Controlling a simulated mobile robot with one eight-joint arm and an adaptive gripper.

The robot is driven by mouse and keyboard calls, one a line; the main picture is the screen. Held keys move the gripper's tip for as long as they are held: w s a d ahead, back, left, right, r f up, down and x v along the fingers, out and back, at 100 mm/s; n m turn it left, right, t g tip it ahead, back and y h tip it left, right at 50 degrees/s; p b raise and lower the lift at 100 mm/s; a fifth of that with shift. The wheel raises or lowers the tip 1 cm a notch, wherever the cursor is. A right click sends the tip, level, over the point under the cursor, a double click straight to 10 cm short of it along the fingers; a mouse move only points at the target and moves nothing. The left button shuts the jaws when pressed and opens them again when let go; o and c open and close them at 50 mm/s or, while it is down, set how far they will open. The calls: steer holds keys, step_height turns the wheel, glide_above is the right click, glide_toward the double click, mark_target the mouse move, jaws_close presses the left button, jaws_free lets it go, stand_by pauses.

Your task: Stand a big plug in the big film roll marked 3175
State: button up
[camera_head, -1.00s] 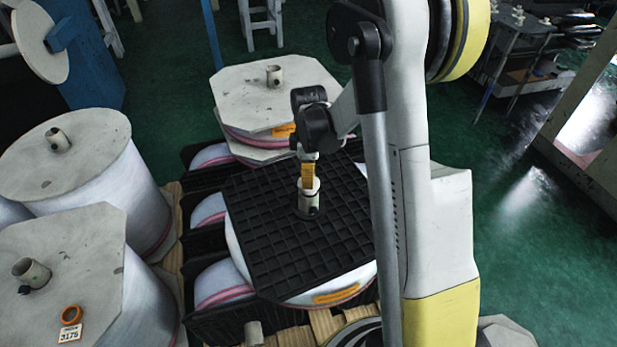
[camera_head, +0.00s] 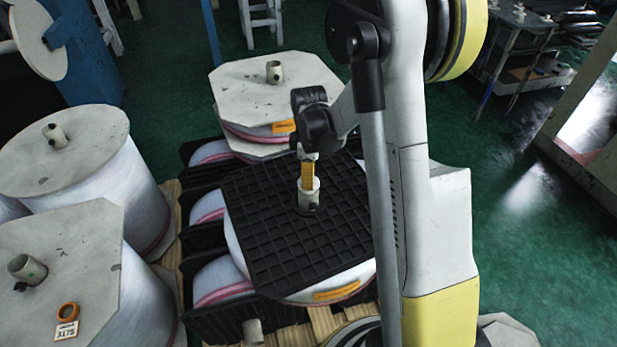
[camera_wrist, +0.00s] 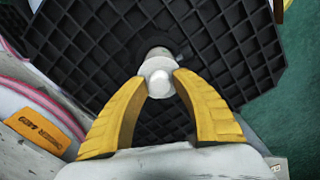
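The film roll marked 3175 (camera_head: 85,235) stands at the front left in the head view, with its 3175 tag (camera_head: 66,330) on its octagonal top. A pale tube-like piece (camera_head: 27,269) sticks up from that top. A pale plug (camera_head: 309,200) stands upright on a black gridded board (camera_head: 255,235) over another roll. My gripper (camera_head: 308,176) points down at it. In the wrist view, the yellow fingers (camera_wrist: 161,82) lie on both sides of the plug's round end and appear to touch it. The plug (camera_wrist: 159,58) still rests on the board.
Another roll (camera_head: 75,155) stands behind the marked one, and one more (camera_head: 285,95) behind the board. A small pale cylinder (camera_head: 253,332) shows at the front. Green floor (camera_head: 530,260) is open at right.

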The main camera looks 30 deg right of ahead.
steer(key=shift+o, duration=0.6)
step_height(320, 180, up, 12)
stand_by(0.4)
